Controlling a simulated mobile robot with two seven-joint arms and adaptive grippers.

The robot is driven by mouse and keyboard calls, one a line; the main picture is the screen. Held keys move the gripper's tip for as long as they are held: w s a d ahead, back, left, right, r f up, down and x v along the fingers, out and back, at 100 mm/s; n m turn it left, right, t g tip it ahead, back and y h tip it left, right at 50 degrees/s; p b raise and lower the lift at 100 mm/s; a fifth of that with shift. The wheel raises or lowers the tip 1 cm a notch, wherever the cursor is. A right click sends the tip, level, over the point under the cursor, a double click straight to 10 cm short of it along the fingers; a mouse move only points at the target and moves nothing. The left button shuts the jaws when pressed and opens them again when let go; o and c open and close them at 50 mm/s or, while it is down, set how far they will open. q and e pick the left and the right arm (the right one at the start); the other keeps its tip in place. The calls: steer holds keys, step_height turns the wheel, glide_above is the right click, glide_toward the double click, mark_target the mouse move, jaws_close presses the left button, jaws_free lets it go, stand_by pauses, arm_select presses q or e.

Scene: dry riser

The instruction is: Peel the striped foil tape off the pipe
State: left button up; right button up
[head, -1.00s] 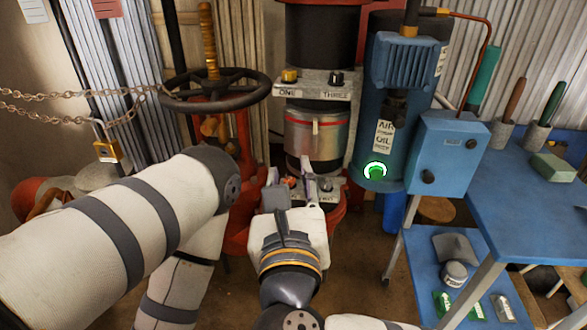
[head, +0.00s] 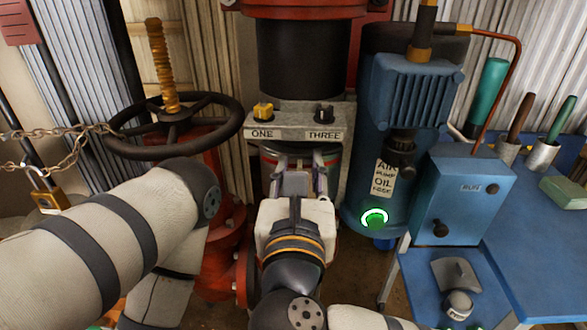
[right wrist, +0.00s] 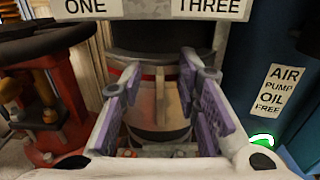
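The silver foil tape (right wrist: 161,105) wraps around the dark vertical pipe (head: 300,60) below the ONE and THREE labels. In the right wrist view it has a thin red stripe and sits between my fingers. My right gripper (head: 297,165) is in front of the pipe, just under the label ledge, and hides most of the tape in the head view. In the right wrist view its purple-padded fingers (right wrist: 163,100) are open, with nothing held between them. I cannot tell whether the fingertips touch the tape. My left arm reaches in from the left; its gripper is out of view.
A handwheel (head: 226,122) on a red valve stands left. A blue air pump (head: 412,95) and blue control box (head: 464,195) stand right, beside a blue bench (head: 535,235).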

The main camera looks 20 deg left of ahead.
steer(key=shift+w, duration=0.15)
steer(key=shift+s+d+r, duration=0.1)
steer(key=shift+s, duration=0.3)
steer(key=shift+c, duration=0.6)
jaws_close()
arm_select(q)
steer(key=shift+s, duration=0.2)
steer(key=shift+w+r, duration=0.1)
steer(key=shift+w, duration=0.05)
arm_select(e)
steer(key=shift+s, duration=0.15)
